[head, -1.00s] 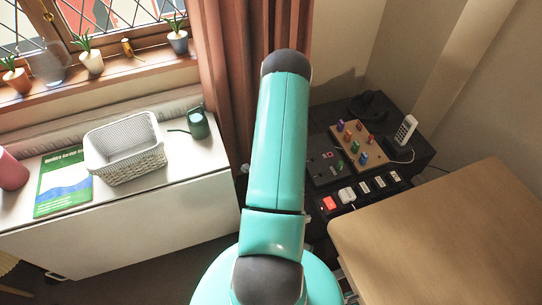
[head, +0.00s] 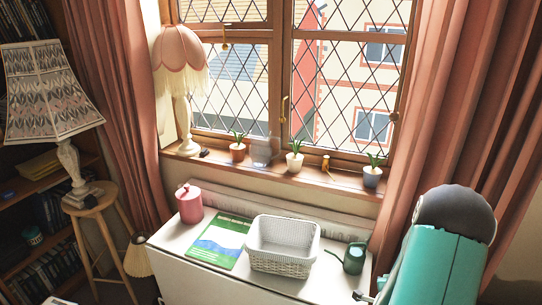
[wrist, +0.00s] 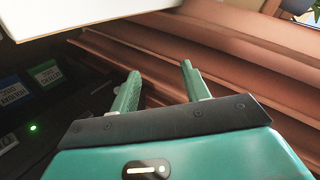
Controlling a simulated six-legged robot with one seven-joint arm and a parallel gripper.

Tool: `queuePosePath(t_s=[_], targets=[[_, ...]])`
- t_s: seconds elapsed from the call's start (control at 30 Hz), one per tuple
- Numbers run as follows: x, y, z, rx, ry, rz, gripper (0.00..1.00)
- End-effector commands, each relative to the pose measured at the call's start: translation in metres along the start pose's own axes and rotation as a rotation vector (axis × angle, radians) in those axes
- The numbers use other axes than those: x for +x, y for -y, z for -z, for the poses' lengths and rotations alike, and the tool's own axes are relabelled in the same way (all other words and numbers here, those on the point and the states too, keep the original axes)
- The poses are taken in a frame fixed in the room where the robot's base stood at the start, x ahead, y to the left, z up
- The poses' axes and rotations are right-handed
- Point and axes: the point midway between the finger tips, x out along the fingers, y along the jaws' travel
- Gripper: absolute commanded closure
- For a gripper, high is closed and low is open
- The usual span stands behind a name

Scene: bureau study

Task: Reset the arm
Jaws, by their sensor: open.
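My gripper (wrist: 160,88) shows in the wrist view with its two green fingers apart and nothing between them. Its fingers point toward the reddish curtain (wrist: 235,62).
A white cabinet (head: 180,262) under the window holds a white basket (head: 280,262), a green watering can (head: 354,258), a booklet (head: 220,242) and a pink canister (head: 189,204). Potted plants line the sill (head: 335,182). A lamp (head: 70,165) stands on a stool (head: 91,206) at left. A pale panel (wrist: 90,15) overhangs the wrist view.

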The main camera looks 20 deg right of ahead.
Motion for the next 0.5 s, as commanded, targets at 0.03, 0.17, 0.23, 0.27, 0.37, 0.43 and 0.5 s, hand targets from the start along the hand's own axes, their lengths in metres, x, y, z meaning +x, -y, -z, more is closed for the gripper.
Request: queuePosePath(t_s=[0.03,0.17,0.23,0.27,0.37,0.43,0.5], targets=[[-0.006,0.020,-0.010,-0.050,0.027,0.005,0.53],[-0.025,0.057,-0.034,-0.182,0.097,-0.004,0.53],[-0.037,0.076,-0.047,-0.253,0.134,-0.008,0.53],[-0.043,0.083,-0.053,-0.285,0.151,-0.008,0.53],[-0.064,0.107,-0.072,-0.387,0.203,-0.008,0.53],[-0.081,0.123,-0.085,-0.459,0.238,-0.006,0.53],[-0.099,0.137,-0.098,-0.531,0.274,-0.004,0.53]])
